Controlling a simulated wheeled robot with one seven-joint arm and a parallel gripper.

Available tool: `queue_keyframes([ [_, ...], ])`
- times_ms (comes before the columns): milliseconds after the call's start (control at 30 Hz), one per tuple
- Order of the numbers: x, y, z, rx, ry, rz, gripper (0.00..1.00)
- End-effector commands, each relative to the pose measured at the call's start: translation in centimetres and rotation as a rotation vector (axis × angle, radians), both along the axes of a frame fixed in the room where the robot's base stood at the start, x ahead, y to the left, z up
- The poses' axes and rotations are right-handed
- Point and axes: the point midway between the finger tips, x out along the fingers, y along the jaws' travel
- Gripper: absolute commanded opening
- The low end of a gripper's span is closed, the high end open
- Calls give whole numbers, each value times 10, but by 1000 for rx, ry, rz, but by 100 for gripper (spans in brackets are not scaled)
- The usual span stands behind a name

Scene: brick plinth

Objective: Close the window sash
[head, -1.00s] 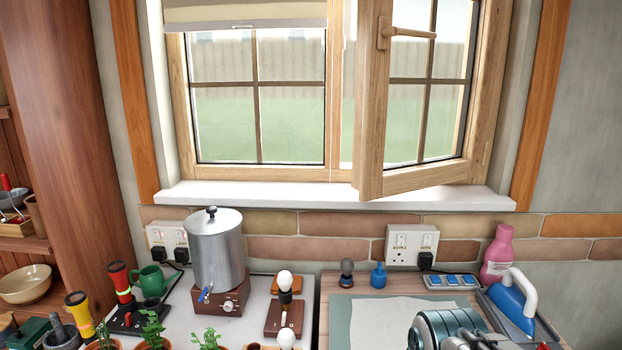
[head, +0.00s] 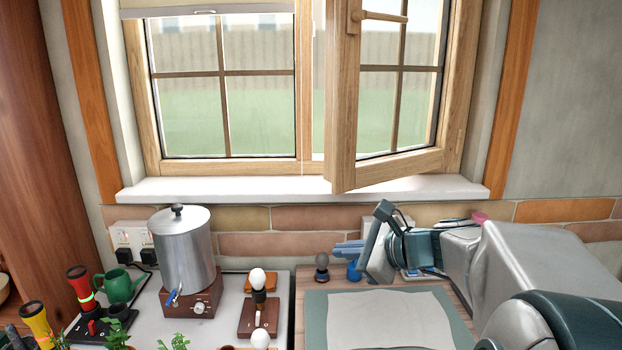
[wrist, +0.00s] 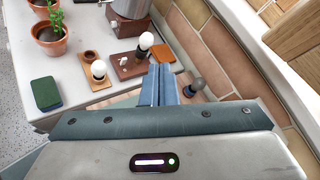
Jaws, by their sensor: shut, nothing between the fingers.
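The window sash (head: 343,110) is the right-hand wooden casement, with two-column panes. It stands swung open into the room, its free left edge out over the white sill (head: 250,188). Its wooden handle (head: 382,17) sticks out to the right near the top of that edge. My gripper (head: 347,249) is below the sill, in front of the brick splashback and clear of the sash. Its blue fingers point left. In the wrist view my gripper (wrist: 167,84) shows shut with nothing held. A corner of wood at the wrist view's top right may be the sash.
A metal urn (head: 182,250) stands on the left counter, with bulb holders (head: 259,305) beside it. A grey-topped knob (head: 322,266) and a blue item (head: 354,271) sit close under my fingers. A paper sheet (head: 385,320) lies on the right worktop.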

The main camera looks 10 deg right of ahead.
Motion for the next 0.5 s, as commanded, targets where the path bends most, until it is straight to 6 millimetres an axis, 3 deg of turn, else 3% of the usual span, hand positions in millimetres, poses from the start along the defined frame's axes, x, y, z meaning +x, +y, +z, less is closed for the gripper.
queue_keyframes([
  [33, 13, -24, 12, 111, -12, -95, 0],
  [233, 39, -98, 55, 471, -88, -345, 0],
  [400, 44, -132, 72, 616, -133, -429, 0],
  [500, 49, -136, 76, 641, -142, -441, 0],
])
